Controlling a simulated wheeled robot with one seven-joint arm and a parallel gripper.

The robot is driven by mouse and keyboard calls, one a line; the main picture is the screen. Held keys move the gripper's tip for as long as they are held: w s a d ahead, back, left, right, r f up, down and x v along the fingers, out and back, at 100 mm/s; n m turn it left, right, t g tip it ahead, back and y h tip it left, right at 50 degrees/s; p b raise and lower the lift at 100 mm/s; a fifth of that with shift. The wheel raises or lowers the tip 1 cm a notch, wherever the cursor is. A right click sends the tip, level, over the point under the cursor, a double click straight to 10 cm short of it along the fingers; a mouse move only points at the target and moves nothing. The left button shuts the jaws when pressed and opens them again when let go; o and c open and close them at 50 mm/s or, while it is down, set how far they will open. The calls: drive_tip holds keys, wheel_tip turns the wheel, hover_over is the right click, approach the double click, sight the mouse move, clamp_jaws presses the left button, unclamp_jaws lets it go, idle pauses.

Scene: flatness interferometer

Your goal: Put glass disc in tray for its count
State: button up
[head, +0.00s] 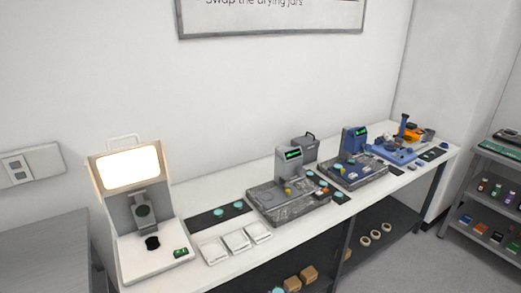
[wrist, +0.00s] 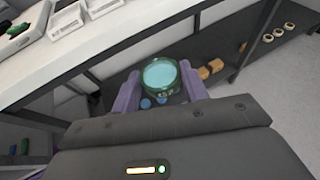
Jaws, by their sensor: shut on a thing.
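My gripper (wrist: 160,84) shows in the wrist view with its purple fingers shut on a round, pale teal glass disc (wrist: 161,74) with a dark green rim. The disc is held out in front of the bench's edge, with the lower shelf behind it. Three small white trays (head: 236,241) stand in a row at the bench's front edge in the head view. Two of them show in part at the top of the wrist view (wrist: 72,22), up and left of the disc. Their contents are too small to tell. My gripper is not visible in the head view.
An instrument with a lit screen (head: 129,168) stands left of the trays. Behind the trays, a black mat (head: 205,220) holds two teal discs. The lower shelf (head: 372,222) holds boxes and rings.

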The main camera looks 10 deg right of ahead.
drive_tip(key=d, duration=0.6)
drive_tip(key=shift+d, duration=0.2)
